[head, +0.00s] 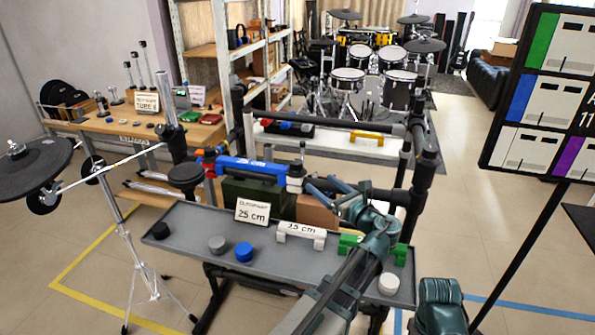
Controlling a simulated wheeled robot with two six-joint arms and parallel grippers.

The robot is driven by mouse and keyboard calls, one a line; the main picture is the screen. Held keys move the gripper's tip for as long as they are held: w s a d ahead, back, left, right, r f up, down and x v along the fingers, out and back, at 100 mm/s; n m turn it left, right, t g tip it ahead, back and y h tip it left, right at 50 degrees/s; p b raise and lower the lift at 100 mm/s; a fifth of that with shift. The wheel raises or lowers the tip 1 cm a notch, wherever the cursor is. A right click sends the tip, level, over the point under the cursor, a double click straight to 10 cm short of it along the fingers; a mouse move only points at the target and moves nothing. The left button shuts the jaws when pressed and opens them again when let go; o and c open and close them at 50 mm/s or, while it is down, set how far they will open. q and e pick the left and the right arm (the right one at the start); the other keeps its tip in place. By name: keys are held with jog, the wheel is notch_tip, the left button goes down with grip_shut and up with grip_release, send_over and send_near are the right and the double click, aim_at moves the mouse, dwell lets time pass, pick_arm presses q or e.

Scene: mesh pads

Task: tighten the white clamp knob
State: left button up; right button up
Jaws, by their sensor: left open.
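My left gripper (322,192) is open, its fingers pointing left above the grey tray. Just left of its fingertips, a small white piece (295,178), which may be the white clamp knob, sits at the right end of a blue bar (254,167) on the dark rail. The fingers look apart from it, but contact is hard to judge. A loose round white knob (389,284) stands at the right end of the tray, beside my left arm.
The grey tray (185,213) holds black, grey and blue knobs, a "25 cm" card (252,212), a white handle (301,233) and a green one (350,243). Upright black posts (421,185) flank the rail. A sign board (550,95) stands right; drums (349,80) stand behind.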

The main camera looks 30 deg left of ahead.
aim_at(300, 167)
pick_arm(q)
jog(key=x, duration=1.3)
jog(key=shift+w+a, duration=0.1)
jog(key=shift+a, duration=0.15)
grip_shut()
